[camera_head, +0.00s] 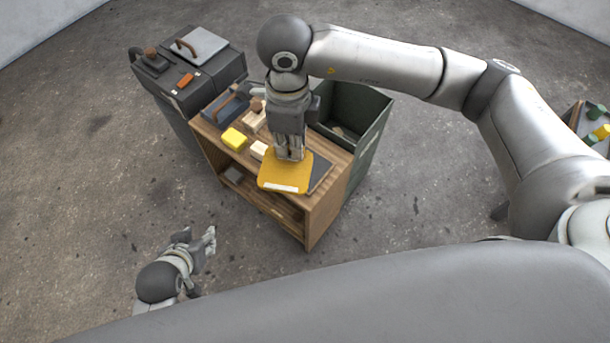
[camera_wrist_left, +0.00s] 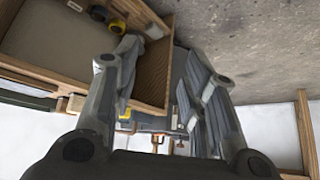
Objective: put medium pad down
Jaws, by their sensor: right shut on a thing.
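My right gripper (camera_head: 290,157) points down over the wooden cabinet and is shut on the edge of a flat yellow-orange pad (camera_head: 284,179) with a white strip along its front. The pad is at the front part of the cabinet top (camera_head: 327,160) and covers part of a dark flat pad (camera_head: 321,172). I cannot tell whether the yellow-orange pad touches the surface. My left gripper (camera_head: 210,242) is low over the floor, left of the cabinet, and empty. In the left wrist view its fingers (camera_wrist_left: 160,95) stand apart.
On the cabinet top lie a yellow block (camera_head: 234,139), pale wooden pieces (camera_head: 258,150) and a dark tray with a handle (camera_head: 228,105). A dark green open bin (camera_head: 366,118) stands behind right. A grey machine (camera_head: 190,75) stands behind left. The floor in front is clear.

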